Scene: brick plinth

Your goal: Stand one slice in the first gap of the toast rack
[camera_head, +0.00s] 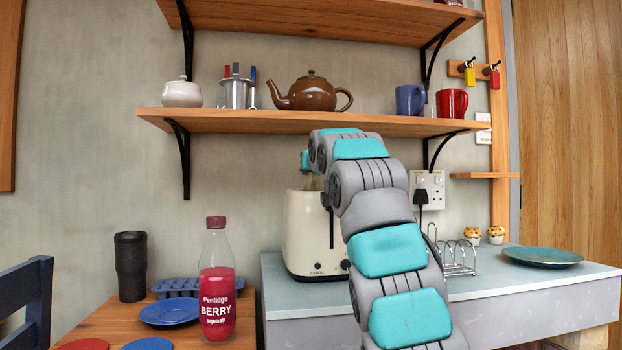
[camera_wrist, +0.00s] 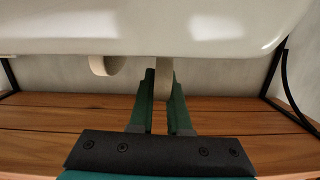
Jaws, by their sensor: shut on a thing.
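The cream toaster (camera_head: 300,240) stands at the left end of the counter, and its pale body (camera_wrist: 150,30) fills the top of the wrist view. My gripper (camera_wrist: 163,85) is shut on a pale slice (camera_wrist: 164,72), seen edge-on between the dark fingers, at the toaster's top. Whether its lower part is still in the slot is hidden. A second slice (camera_wrist: 105,66) pokes out beside it. The wire toast rack (camera_head: 458,262) stands on the counter right of my arm, which hides its left part; no bread shows in its visible part.
A wooden shelf (camera_head: 230,120) with a brown teapot and mugs hangs close above my gripper. A squash bottle (camera_head: 217,285) stands on the left table. The counter's front right is clear.

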